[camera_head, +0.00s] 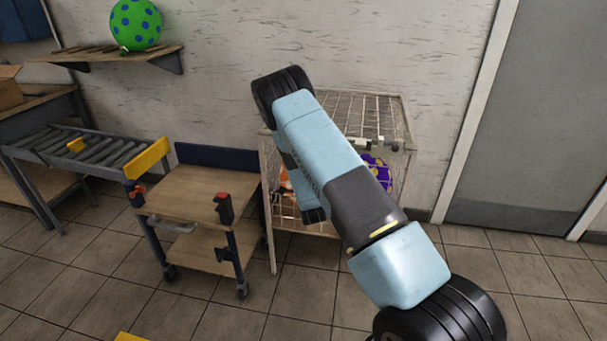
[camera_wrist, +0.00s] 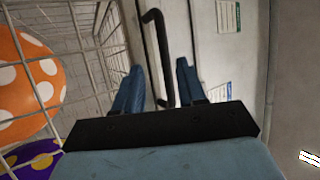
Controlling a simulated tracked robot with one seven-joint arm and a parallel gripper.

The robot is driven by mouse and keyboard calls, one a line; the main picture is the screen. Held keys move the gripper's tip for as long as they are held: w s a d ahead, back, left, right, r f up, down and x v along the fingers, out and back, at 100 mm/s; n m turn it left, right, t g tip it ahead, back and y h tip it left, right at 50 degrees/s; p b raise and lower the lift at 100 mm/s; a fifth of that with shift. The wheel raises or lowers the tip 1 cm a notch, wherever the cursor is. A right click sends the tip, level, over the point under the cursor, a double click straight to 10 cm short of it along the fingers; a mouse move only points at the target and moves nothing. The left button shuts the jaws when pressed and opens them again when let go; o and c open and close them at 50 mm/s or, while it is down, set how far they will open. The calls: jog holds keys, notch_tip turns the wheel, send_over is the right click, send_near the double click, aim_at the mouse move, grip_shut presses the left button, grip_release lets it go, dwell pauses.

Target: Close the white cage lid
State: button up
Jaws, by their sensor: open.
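The white wire cage (camera_head: 266,200) stands against the wall in the head view, partly hidden behind my arm. Its wire lid (camera_head: 372,104) shows at the top; whether it lies fully flat is unclear. A purple balloon with yellow dots (camera_head: 377,178) is inside, and it also shows in the wrist view (camera_wrist: 38,158). An orange balloon with white dots (camera_wrist: 28,82) is behind the cage wires at left in the wrist view. My gripper (camera_wrist: 160,75) is open beside the wires. A black bent bar (camera_wrist: 158,50) shows between its fingers; contact cannot be told.
A wooden cart (camera_head: 185,197) stands left of the cage, with a roller conveyor (camera_head: 95,150) further left. A green balloon with blue dots (camera_head: 135,24) sits on a wall shelf (camera_head: 155,53). A grey door (camera_head: 535,110) is at right. The tiled floor at right is clear.

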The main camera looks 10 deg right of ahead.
jog(key=shift+s+f, duration=0.15)
jog(key=shift+s, duration=0.25)
jog(key=shift+r+v, duration=0.15)
jog(key=shift+v, duration=1.25)
jog(key=shift+r+v, duration=0.1)
jog(key=shift+v, duration=1.3)
jog(key=shift+s+d, duration=0.15)
jog(key=shift+s, duration=0.15)
